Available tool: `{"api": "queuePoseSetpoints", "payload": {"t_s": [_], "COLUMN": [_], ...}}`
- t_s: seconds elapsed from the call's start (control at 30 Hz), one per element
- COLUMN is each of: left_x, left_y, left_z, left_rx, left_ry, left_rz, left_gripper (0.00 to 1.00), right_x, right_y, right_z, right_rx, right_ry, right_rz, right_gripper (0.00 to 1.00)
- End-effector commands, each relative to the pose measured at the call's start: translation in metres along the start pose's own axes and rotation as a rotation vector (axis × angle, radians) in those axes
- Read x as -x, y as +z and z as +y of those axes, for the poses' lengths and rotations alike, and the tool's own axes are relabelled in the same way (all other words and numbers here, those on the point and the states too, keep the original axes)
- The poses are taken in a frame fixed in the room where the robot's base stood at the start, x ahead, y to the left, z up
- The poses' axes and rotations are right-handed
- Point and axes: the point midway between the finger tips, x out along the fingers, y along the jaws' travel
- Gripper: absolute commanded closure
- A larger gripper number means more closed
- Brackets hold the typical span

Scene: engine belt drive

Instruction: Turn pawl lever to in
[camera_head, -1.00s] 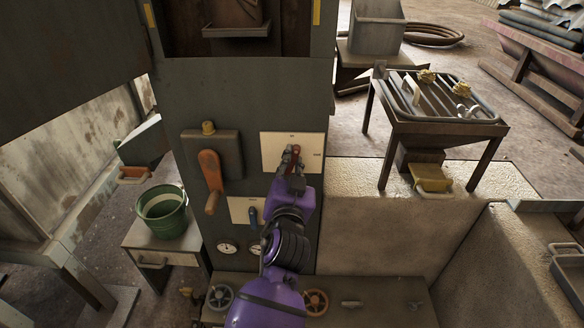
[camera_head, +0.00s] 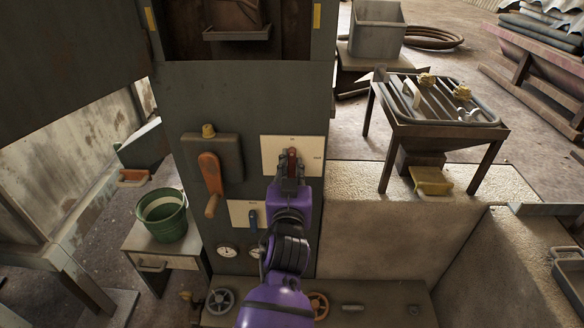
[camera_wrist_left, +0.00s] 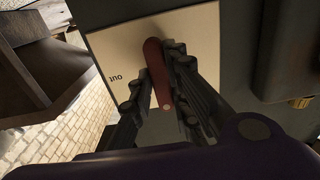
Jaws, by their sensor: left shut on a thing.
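The pawl lever (camera_head: 291,158) is a red handle on a white plate (camera_head: 310,144) with small dark marks above and to the right. It now points about straight up the plate. My left gripper (camera_head: 290,170) is shut on this lever from below, and the fingers hide its lower part. In the left wrist view, the red lever (camera_wrist_left: 157,70) lies between the two fingers (camera_wrist_left: 160,85) of the gripper. The plate (camera_wrist_left: 110,50) there carries the word "out". My right gripper is not in view.
A large orange handle (camera_head: 210,175) hangs left of the plate. A small blue lever (camera_head: 252,217) on a lower plate and two gauges (camera_head: 227,251) sit close to my left arm. A green bucket (camera_head: 163,215) stands on a side table. A rack table (camera_head: 445,125) stands at right.

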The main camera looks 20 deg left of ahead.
Motion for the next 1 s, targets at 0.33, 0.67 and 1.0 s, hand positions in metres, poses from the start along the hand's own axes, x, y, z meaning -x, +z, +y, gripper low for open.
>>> {"api": "queuePoseSetpoints", "payload": {"t_s": [0.33, 0.67, 1.0], "left_x": [0.0, 0.012, 0.066], "left_y": [-0.001, 0.001, 0.0], "left_z": [-0.001, 0.0, -0.001], "left_rx": [-0.001, 0.001, 0.0], "left_ry": [-0.001, 0.0, -0.001], "left_rz": [0.003, -0.001, 0.0], "left_gripper": [0.66, 0.66, 0.66], "right_x": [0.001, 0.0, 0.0], "right_y": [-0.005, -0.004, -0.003], "right_z": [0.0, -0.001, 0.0], "right_rx": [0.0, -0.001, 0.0], "right_ry": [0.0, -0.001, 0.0], "right_rz": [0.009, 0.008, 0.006], "right_gripper": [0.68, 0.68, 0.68]}}
